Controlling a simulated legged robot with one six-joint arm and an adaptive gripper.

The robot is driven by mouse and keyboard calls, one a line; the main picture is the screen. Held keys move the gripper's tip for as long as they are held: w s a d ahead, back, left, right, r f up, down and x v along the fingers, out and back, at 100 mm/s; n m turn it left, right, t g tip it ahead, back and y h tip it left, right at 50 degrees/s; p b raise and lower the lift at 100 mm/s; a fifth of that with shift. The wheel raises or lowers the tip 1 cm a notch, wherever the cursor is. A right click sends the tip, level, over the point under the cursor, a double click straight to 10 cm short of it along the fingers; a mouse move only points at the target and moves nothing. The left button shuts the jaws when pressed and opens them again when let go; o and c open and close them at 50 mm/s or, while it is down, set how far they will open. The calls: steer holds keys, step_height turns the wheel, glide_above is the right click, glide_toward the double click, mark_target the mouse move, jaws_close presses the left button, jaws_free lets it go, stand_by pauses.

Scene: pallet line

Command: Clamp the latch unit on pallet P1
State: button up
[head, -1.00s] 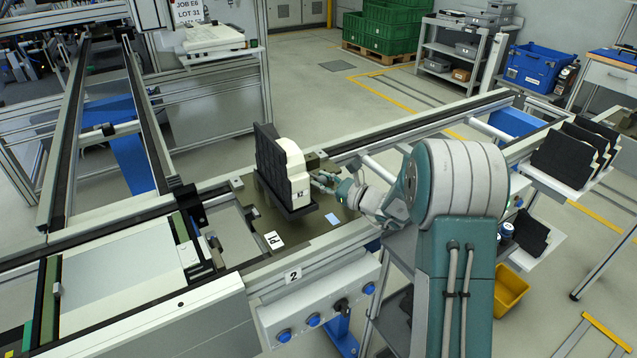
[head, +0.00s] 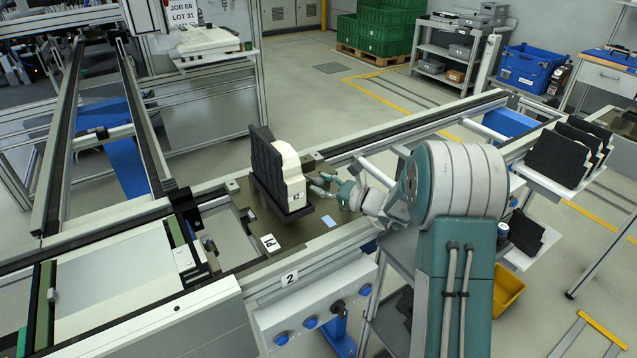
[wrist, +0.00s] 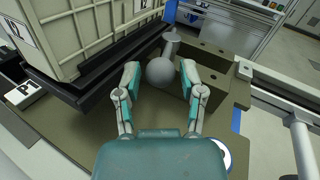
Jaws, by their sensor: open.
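The latch unit (head: 292,180), a pale beige ribbed body with a black panel behind it, stands upright in a black cradle on pallet P1 (head: 300,234). The P1 label (head: 270,242) also shows in the wrist view (wrist: 24,92). A grey ball knob (wrist: 160,71) sits beside the unit, with a short grey cylinder (wrist: 171,45) behind it and a brown block with holes (wrist: 222,68) to its right. My gripper (head: 322,184) is open beside the unit. In the wrist view its two teal fingers stand either side of the knob; contact cannot be told.
The conveyor rail (head: 440,120) runs past the pallet to the back right. A rack of black panels (head: 562,152) stands at the right. A control box with blue buttons (head: 318,312) is below the near edge.

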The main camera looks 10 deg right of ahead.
steer(key=v, duration=1.1)
steer(key=shift+c, duration=0.3)
